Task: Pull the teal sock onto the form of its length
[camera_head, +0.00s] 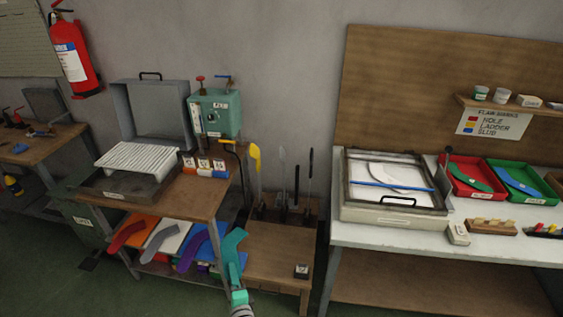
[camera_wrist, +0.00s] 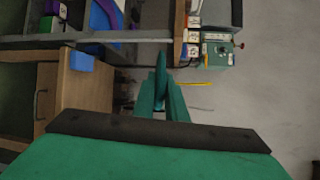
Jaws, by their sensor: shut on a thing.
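In the wrist view my gripper (camera_wrist: 163,102) is shut on the sock (camera_wrist: 160,72), which shows as a narrow teal strip between the fingers. Several thin upright forms stand at the back of a low wooden bench: a yellow one (camera_head: 255,168), a grey one (camera_head: 281,170) and dark ones (camera_head: 310,165). The sock is in front and left of them, apart from them. Length markings on the forms are too small to read.
Left is a bench with an open press (camera_head: 150,115), a green machine (camera_head: 214,113) and labelled blocks (camera_head: 204,167). Coloured trays of socks (camera_head: 160,240) sit on its shelf. A small dark block (camera_head: 302,271) lies on the low bench. A white table (camera_head: 400,236) stands right.

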